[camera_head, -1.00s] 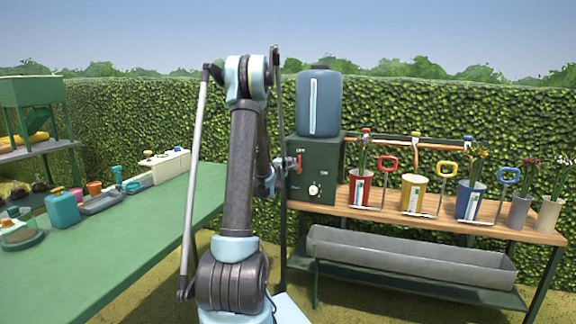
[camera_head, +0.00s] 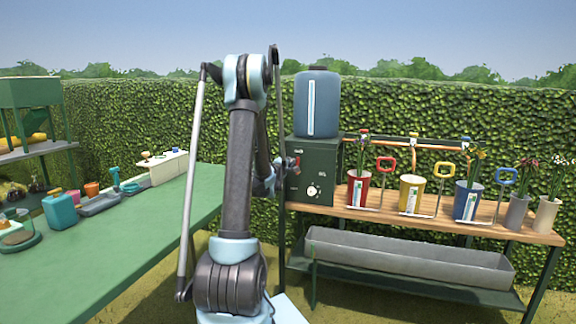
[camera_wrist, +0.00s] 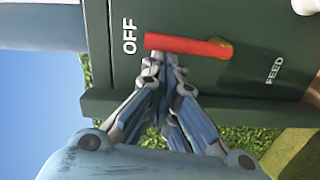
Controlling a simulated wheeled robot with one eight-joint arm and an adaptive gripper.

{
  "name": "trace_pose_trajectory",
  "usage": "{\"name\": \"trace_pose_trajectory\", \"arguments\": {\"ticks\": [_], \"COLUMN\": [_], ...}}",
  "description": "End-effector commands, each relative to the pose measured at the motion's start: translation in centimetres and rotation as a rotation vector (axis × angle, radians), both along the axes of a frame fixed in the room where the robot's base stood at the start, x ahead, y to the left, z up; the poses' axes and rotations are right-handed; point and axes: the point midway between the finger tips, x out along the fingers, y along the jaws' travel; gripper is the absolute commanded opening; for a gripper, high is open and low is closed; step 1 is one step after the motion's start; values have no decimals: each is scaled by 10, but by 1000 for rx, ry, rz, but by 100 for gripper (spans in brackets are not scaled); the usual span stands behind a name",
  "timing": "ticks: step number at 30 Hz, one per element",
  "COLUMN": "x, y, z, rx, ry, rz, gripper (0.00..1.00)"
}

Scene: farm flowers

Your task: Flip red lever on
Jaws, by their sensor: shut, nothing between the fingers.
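The red lever (camera_wrist: 185,45) is on the face of the dark green box (camera_wrist: 150,20). In the wrist view, which is turned sideways, its free end lies near the white OFF label (camera_wrist: 129,34) and its yellowish pivot end lies toward FEED. My gripper (camera_wrist: 165,62) is shut and empty, its fingertips close beside the lever's free end; I cannot tell whether they touch. In the head view, the box (camera_head: 313,160) stands on the wooden bench, and my gripper (camera_head: 287,164) is at its left front edge. The lever is mostly hidden there.
A blue tank (camera_head: 318,103) stands on the box, and a white dial (camera_head: 313,191) is on its front. Red, yellow and blue pots (camera_head: 411,195) stand to the right on the bench (camera_head: 390,212). A green table (camera_head: 140,225) is at left.

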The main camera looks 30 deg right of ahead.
Motion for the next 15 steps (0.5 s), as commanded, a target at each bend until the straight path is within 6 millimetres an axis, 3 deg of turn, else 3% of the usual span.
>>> {"name": "trace_pose_trajectory", "arguments": {"ticks": [15], "x": [-21], "y": [-17], "z": [6], "rx": [233], "ry": [-273], "rz": [-2], "gripper": [0]}}
